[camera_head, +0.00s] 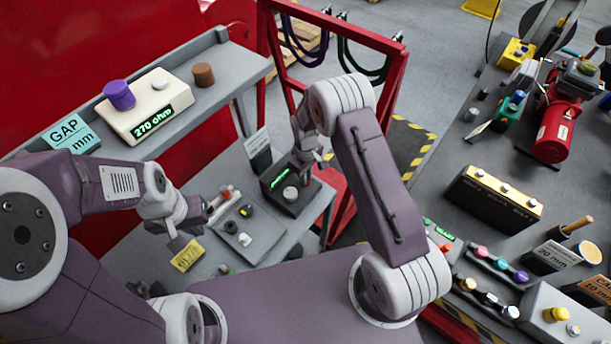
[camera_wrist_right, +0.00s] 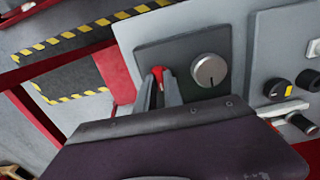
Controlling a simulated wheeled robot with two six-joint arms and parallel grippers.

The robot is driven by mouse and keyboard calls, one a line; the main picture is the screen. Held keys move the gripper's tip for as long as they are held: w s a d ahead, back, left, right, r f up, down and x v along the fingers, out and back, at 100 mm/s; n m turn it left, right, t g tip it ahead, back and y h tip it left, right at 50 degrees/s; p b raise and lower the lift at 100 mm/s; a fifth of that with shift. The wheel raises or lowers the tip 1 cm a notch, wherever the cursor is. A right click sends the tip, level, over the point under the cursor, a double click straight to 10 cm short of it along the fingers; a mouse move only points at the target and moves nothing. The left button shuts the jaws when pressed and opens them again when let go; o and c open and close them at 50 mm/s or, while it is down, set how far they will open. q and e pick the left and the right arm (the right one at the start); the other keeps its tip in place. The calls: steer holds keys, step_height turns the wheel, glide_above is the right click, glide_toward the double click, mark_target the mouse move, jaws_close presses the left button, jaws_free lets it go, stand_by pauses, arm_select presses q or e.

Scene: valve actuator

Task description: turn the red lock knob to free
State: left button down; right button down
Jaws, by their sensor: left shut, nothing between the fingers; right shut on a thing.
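The red lock knob (camera_wrist_right: 158,74) shows in the right wrist view on the dark panel of a box, beside a larger silver dial (camera_wrist_right: 208,70). My right gripper (camera_wrist_right: 161,88) is shut on the red knob, one finger on each side, so only its top shows. In the head view, the dark box (camera_head: 276,196) stands on the grey bench with a lit green display and the silver dial. My right gripper (camera_head: 318,158) reaches down at its far right corner and hides the red knob there. My left gripper (camera_head: 211,207) is shut and empty, left of the box.
A grey panel (camera_head: 262,238) with small knobs lies left of the box; a red-tipped part (camera_head: 227,191) is near my left gripper. A yellow tag (camera_head: 187,256) is below it. A dark labelled block (camera_head: 258,150) stands behind the box. A red frame (camera_head: 390,100) rises behind.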

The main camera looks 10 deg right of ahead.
steer(key=shift+w+r, duration=0.1)
steer(key=c, duration=1.5)
jaws_free()
steer(key=shift+o, duration=0.2)
steer(key=shift+r, duration=0.25)
step_height(320, 180, up, 9)
steer(key=b, duration=0.2)
steer(key=shift+f, duration=0.2)
